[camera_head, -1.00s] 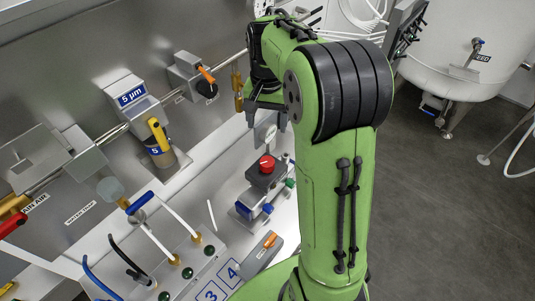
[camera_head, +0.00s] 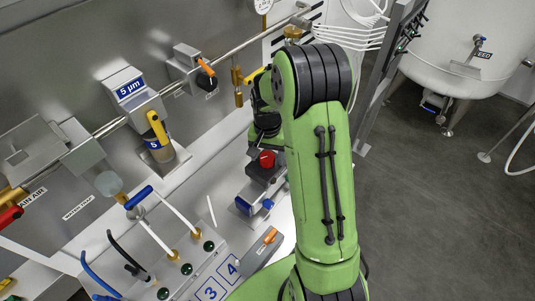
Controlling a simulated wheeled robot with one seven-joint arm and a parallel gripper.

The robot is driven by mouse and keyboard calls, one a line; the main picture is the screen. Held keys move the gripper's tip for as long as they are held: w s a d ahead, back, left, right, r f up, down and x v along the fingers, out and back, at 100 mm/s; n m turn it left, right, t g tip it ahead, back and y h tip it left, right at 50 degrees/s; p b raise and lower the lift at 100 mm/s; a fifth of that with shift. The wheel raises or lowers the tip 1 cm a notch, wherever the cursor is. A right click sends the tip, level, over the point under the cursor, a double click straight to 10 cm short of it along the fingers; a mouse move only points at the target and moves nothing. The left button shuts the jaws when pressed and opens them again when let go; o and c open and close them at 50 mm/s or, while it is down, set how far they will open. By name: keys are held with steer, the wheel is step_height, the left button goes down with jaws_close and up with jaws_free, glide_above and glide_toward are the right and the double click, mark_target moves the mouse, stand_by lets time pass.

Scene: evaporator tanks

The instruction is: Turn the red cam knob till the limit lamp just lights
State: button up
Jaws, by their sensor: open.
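The red cam knob (camera_head: 267,159) sits on top of a dark block on a small fixture (camera_head: 246,205) on the white bench. My gripper (camera_head: 266,149) is open, directly above and at the knob, with its dark fingers near the knob's far side. I cannot tell whether the fingers touch the knob or straddle it. My green arm covers the right side of the fixture. I cannot make out a limit lamp or whether one is lit.
A grey box with an orange switch (camera_head: 269,236) lies in front of the fixture. Left of it is a panel with hoses and several dark green buttons (camera_head: 186,269). A white tank (camera_head: 465,50) stands right.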

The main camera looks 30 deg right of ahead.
mark_target(267, 155)
steer(key=c, duration=1.1)
steer(key=shift+o, duration=0.2)
steer(key=shift+n+b, duration=0.35)
steer(key=shift+n, duration=0.85)
steer(key=o, duration=1.1)
steer(key=shift+c, duration=0.2)
step_height(267, 155, up, 16)
steer(key=p, duration=0.1)
steer(key=shift+f, duration=0.1)
